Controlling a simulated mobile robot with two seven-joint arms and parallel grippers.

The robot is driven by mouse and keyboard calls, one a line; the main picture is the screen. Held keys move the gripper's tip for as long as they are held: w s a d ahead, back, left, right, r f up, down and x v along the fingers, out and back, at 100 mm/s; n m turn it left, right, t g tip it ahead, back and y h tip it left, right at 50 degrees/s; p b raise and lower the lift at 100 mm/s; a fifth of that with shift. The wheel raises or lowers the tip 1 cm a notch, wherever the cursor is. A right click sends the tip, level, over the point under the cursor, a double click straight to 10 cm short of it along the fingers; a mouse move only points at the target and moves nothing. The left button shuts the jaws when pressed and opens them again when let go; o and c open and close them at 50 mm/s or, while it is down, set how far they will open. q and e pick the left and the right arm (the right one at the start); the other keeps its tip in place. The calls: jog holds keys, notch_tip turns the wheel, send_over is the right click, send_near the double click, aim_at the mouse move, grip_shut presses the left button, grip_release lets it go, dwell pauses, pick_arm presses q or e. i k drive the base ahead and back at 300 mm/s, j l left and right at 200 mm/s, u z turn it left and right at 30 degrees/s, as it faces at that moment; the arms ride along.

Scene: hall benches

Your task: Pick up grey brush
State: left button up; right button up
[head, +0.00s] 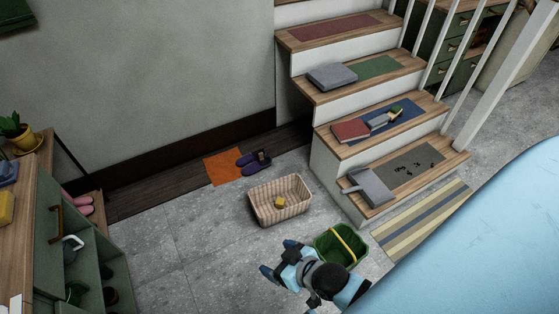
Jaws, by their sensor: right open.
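A small light grey brush-like object (379,121) lies on the blue mat of the second step from the bottom, beside a red book-like item (350,131). A green and yellow piece (396,112) lies against its right end; I cannot tell whether they are one thing. A grey dustpan (371,186) lies on the lowest step. My right gripper (279,259) is open and empty above the tiled floor, left of the green bucket and well below the steps in the picture. My left gripper is out of view.
A green bucket (325,248) with a yellow handle stands close to my right gripper. A wicker basket (257,206) holding a yellow block is beyond it. Dark slippers (246,161) lie by the orange mat (223,170). White balusters (412,28) edge the stairs. Left floor is clear.

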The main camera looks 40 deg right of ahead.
aim_at(379, 121)
jog(key=k+j, duration=0.1)
jog(key=k, duration=0.4)
jog(key=k+z, duration=0.1)
jog(key=z, duration=0.65)
jog(key=k+l+z, duration=0.1)
jog(key=z, duration=0.25)
jog(key=i+l+z, duration=0.1)
jog(key=i+z, duration=0.5)
jog(key=i, duration=0.2)
